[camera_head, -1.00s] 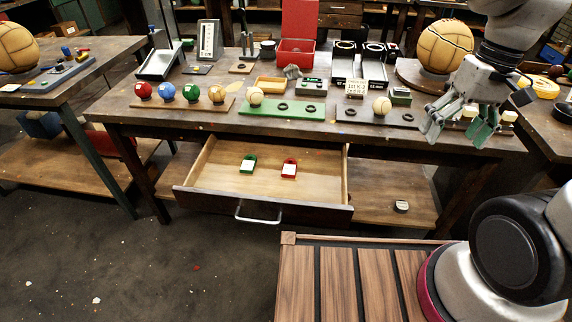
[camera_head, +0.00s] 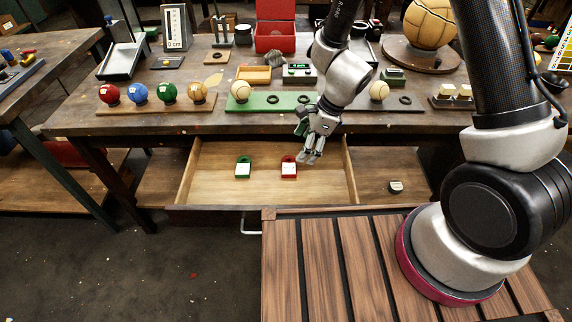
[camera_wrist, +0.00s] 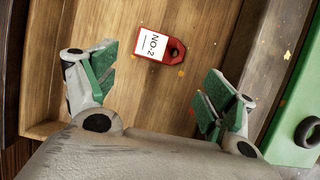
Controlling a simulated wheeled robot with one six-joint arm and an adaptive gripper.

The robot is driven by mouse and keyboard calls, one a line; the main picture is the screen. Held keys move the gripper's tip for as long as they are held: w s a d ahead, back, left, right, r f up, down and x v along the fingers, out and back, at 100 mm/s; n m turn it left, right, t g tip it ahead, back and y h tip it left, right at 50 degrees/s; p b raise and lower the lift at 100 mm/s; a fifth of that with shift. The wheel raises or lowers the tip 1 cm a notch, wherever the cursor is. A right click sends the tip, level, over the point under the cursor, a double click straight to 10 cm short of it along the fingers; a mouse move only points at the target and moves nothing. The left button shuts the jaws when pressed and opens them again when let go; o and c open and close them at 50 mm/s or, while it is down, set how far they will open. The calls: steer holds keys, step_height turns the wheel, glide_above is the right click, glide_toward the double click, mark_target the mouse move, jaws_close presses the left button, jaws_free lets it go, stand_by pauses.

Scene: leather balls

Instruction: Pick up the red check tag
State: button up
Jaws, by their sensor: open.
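The red check tag (camera_head: 289,168) lies flat in the open wooden drawer, to the right of the green tag (camera_head: 243,168). In the wrist view the red tag (camera_wrist: 161,46) shows a white label reading "NO.2" and a holed red end. My gripper (camera_head: 314,154) is above the right part of the drawer, slightly right of the red tag and apart from it. In the wrist view my gripper (camera_wrist: 158,90) is open and empty, its green-padded fingers wide apart, with the tag beyond the gap between them.
The drawer (camera_head: 205,190) sticks out below the workbench (camera_head: 75,118), whose front edge is close behind my gripper. Balls and a green board (camera_head: 262,109) stand on the bench. The drawer floor around the tags is bare.

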mark_target(291, 164)
steer(key=x, duration=0.7)
steer(key=shift+a+f, duration=0.3)
steer(key=shift+a, duration=0.05)
steer(key=shift+c, duration=0.4)
steer(key=c, duration=0.5)
